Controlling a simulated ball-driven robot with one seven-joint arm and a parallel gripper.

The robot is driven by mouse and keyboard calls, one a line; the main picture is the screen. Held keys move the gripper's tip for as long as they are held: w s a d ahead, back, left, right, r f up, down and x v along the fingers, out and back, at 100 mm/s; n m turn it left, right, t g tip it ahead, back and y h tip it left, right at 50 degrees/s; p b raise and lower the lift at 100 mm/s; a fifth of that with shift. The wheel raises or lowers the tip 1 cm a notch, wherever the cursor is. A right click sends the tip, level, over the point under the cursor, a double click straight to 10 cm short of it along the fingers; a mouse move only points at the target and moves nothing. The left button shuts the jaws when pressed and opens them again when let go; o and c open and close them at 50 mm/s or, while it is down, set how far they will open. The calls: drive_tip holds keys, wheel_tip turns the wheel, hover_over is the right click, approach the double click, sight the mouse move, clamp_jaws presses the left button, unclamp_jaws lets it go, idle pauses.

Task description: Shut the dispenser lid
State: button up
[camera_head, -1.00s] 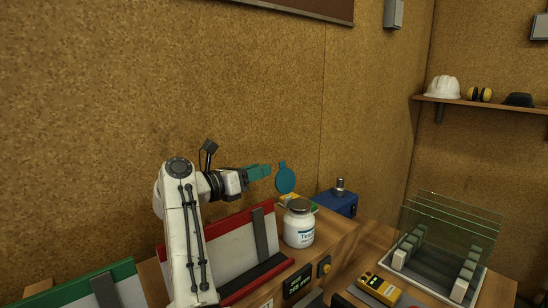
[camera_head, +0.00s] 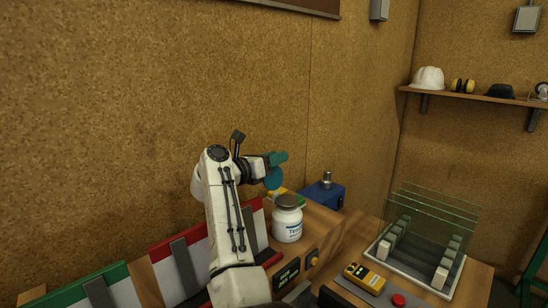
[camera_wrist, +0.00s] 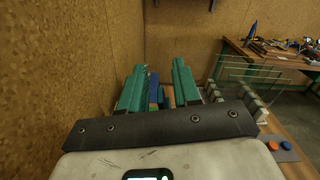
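My gripper (camera_head: 277,158) has teal fingers and is at the lid's upper edge; contact cannot be told. In the wrist view the two fingers (camera_wrist: 160,85) are apart with a gap between them, and nothing is clearly held. The lid cannot be made out there.
A blue box (camera_head: 326,194) is behind to the right. A rack of upright glass panes (camera_head: 430,235) and a yellow device (camera_head: 365,276) are further right. The cork wall (camera_head: 120,120) is close behind.

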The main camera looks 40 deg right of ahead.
clamp_jaws()
idle(1.4)
